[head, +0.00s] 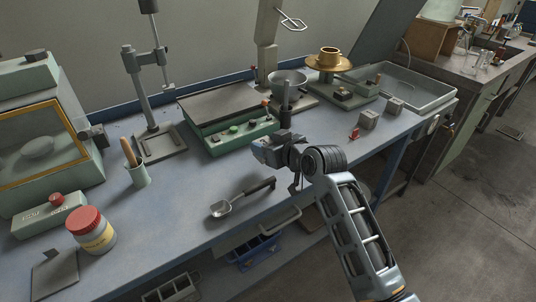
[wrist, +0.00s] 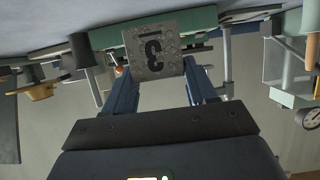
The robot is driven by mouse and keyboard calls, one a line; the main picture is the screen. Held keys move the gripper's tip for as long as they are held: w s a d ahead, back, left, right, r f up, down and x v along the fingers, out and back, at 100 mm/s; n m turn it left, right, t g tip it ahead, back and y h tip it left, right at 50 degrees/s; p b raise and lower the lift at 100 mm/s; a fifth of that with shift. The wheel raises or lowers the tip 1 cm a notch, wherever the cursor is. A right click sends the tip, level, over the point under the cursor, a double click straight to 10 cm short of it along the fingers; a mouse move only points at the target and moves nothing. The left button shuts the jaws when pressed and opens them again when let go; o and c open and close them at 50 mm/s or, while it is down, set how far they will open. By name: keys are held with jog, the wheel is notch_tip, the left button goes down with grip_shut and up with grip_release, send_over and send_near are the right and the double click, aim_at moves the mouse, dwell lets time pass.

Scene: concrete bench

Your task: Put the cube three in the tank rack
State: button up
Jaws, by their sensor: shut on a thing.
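Cube three is a speckled grey block with a dark 3, which looks upside down in the wrist view (wrist: 150,58). The blue fingers of my gripper (wrist: 157,80) are shut on it, one on each side. In the head view, my gripper (head: 264,152) is above the middle of the bench, in front of the green control box; the held cube is hard to make out there. A clear-walled shallow tank (head: 440,101) stands at the bench's far right end. It seems to be the task's tank; I cannot make out a rack inside it.
Two grey cubes (head: 368,119) and a small red item (head: 355,133) sit right of my gripper. The green box (head: 236,134) and gold pan (head: 329,62) stand behind. A scoop (head: 222,207) lies near the front edge. A red-lidded jar (head: 93,232) stands left.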

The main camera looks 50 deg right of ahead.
jog(key=shift+f, duration=1.95)
jog(key=shift+f, duration=0.1)
jog(key=o, duration=1.3)
jog(key=shift+c, duration=0.2)
